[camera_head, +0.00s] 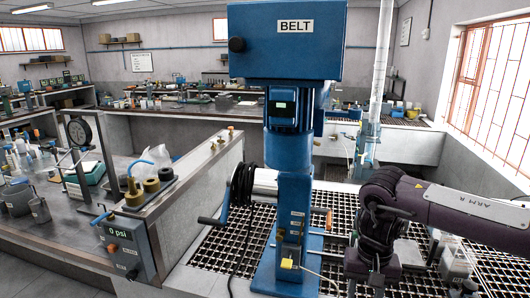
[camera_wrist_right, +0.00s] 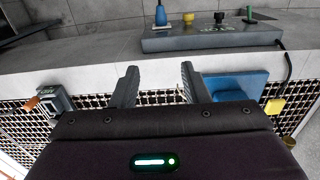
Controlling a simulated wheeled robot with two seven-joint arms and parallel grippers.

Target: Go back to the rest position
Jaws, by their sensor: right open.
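My right arm (camera_head: 470,206) comes in from the right in the head view and bends down in front of the floor grating. In the right wrist view my right gripper (camera_wrist_right: 158,82) has its two fingers wide apart with nothing between them. Past the fingers are a pale ledge and a grating. My left arm and left gripper do not show in either view.
A blue flotation machine with a BELT housing (camera_head: 286,42) stands upright close to the left of my right arm. A grey control box (camera_wrist_right: 212,38) lies on the ledge (camera_wrist_right: 75,62) beyond the fingers. A left bench holds a gauge (camera_head: 79,131) and a psi box (camera_head: 126,247).

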